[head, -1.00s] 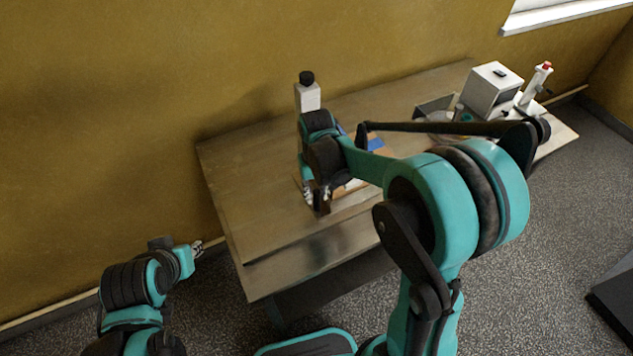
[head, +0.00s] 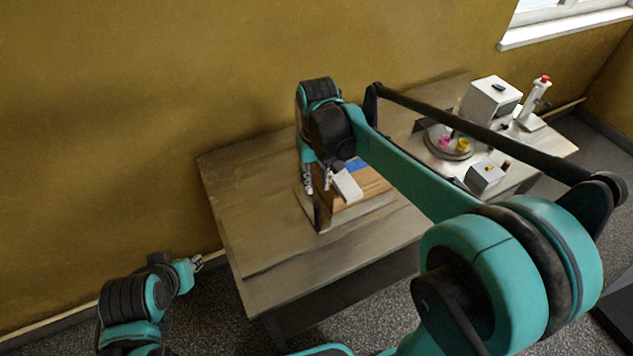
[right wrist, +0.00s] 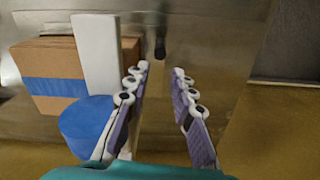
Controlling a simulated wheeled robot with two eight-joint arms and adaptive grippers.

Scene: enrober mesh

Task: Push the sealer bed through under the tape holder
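A cardboard box with a blue strip (head: 372,183) sits on a pale flat board (head: 365,213) on the table; I take the board as the sealer bed, but cannot be sure. The box also shows in the right wrist view (right wrist: 45,60). A white block (head: 347,185) is beside the box; a white upright (right wrist: 97,50) and a blue round part (right wrist: 88,125), perhaps the tape holder and roll, show in the wrist view. A dark post (head: 322,213) stands at the board's near-left edge. My right gripper (head: 318,186) is open and empty just left of the box. My left gripper (head: 197,263) is off the table, far left.
The wooden table (head: 250,205) is clear at its left. At the right are a round tray (head: 447,148) with coloured items, a grey box (head: 485,177), a white machine (head: 490,100) and a white stand with a red top (head: 535,100). A yellow wall closes the back.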

